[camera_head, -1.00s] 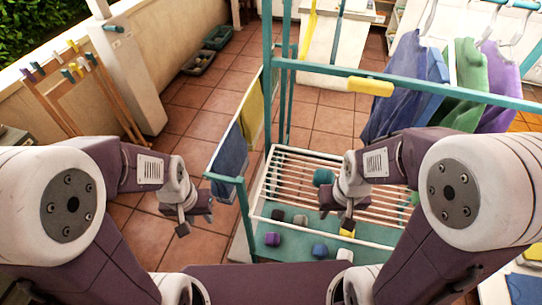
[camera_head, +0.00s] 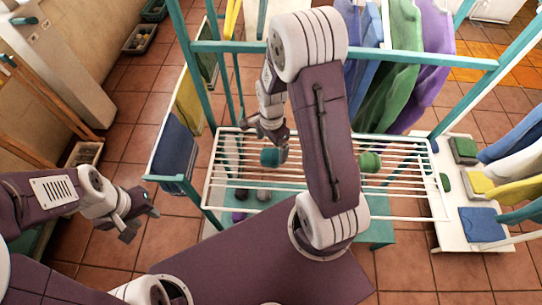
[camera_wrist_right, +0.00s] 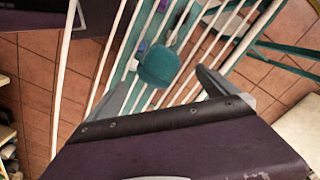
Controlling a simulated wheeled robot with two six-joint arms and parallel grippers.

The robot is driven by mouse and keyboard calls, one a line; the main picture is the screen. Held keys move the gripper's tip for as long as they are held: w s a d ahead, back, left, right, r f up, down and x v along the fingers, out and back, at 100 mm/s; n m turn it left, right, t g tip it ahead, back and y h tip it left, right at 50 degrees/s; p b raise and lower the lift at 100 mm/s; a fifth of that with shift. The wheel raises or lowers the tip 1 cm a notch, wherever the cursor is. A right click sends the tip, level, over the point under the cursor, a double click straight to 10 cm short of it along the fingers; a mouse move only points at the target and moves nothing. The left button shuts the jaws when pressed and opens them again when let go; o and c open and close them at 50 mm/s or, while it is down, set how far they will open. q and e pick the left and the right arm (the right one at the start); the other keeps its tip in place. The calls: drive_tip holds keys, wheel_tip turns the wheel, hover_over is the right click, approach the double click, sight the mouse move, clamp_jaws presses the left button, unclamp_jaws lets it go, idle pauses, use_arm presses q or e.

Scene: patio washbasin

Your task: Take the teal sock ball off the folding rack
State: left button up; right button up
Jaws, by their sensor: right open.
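The teal sock ball (camera_head: 270,157) rests on the white bars of the folding rack (camera_head: 400,205), toward its left part. In the right wrist view the ball (camera_wrist_right: 158,66) lies ahead of my right gripper (camera_wrist_right: 162,84), roughly in line with the gap between its spread fingers. My right gripper also shows in the head view (camera_head: 270,134), open and empty, close above the ball; whether a finger touches it I cannot tell. My left gripper (camera_head: 139,214) is at the left over the floor tiles, with its fingers apart and nothing between them.
A green sock ball (camera_head: 370,162) sits farther right on the bars, beyond my right arm. A teal frame (camera_head: 380,55) with hanging clothes rises behind the rack. Several dark balls (camera_head: 264,195) show under the bars. A white low table (camera_head: 452,235) with folded cloths stands at right.

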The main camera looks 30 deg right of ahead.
sight(270, 153)
wheel_tip(270, 153, down, 5)
drive_tip(key=shift+a+f, duration=0.15)
drive_tip(key=shift+s, duration=0.1)
drive_tip(key=c, duration=1.5)
drive_tip(key=shift+o, duration=0.2)
drive_tip(key=shift+r, duration=0.2)
drive_tip(key=shift+r, duration=0.3)
drive_tip(key=r, duration=0.2)
drive_tip(key=w+a+r, duration=0.1)
drive_tip(key=r, duration=0.1)
drive_tip(key=w+a+r, duration=0.6)
drive_tip(key=w+a, duration=0.1)
drive_tip(key=shift+w, duration=0.3)
